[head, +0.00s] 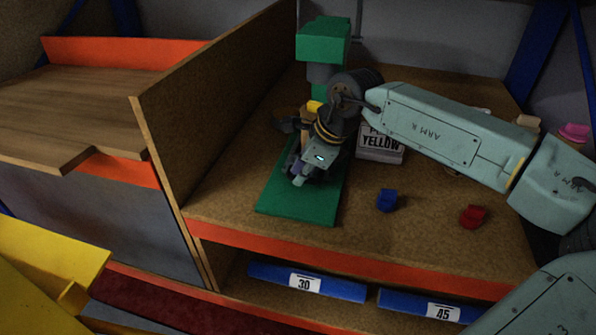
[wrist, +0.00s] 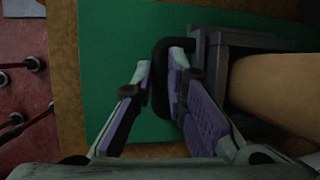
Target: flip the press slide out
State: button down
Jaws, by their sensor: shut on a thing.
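The press stands on the bench with a green base plate (head: 300,212) and a green head (head: 323,45) on top. In the wrist view, the press slide (wrist: 213,55) is a dark grey part over the green base, with a black loop handle (wrist: 161,100) on its left side. My gripper (wrist: 162,72) has its purple-padded fingers on either side of this handle and is shut on it. In the head view, my gripper (head: 303,177) is low over the green base, and my wrist hides the slide and handle.
A box lettered YELLOW (head: 380,150) stands right of the press. A blue block (head: 387,200) and a red block (head: 473,216) lie at the front right. A tall wooden panel (head: 215,95) stands on the left. A tan part (wrist: 280,90) shows beside the slide.

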jog(key=s+a+b, duration=0.1)
jog(key=s, duration=0.2)
jog(key=s+a+b, duration=0.1)
jog(key=s, duration=0.2)
jog(key=s+a+b, duration=0.1)
jog(key=s, duration=0.1)
jog(key=shift+s+f+b, duration=0.1)
jog(key=shift+s+b, duration=0.25)
jog(key=shift+s, duration=0.15)
jog(key=c, duration=1.7)
grip_release()
jog(key=shift+o, duration=0.5)
jog(key=shift+d+r, duration=0.2)
jog(key=shift+r, duration=0.35)
jog(key=v, duration=1.1)
jog(key=shift+s, duration=0.1)
